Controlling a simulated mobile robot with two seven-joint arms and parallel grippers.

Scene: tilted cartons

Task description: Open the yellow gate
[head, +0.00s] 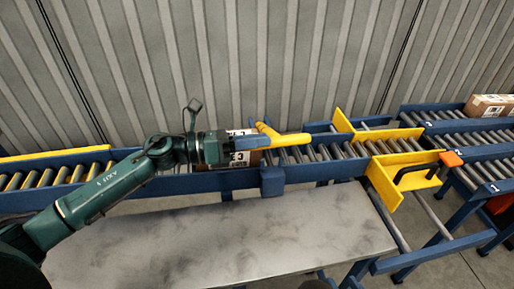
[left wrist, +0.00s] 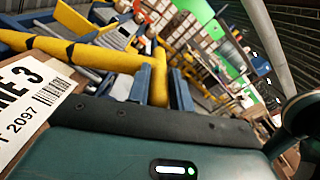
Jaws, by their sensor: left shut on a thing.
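The yellow gate (head: 288,140) is a bar with a short angled arm, lying over the blue conveyor in the middle of the head view. My left gripper (head: 223,148) reaches in from the left at the bar's left end. In the left wrist view the yellow bar with dark stripes (left wrist: 98,57) runs across, and a yellow upright part sits between the blue fingers of my left gripper (left wrist: 160,82), which are shut on it. The exact grip is partly hidden in the head view. My right gripper is not in view.
A grey marbled table (head: 220,240) lies in front. Yellow panels (head: 395,185), one with a black handle, and another carton (head: 490,106) are to the right.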

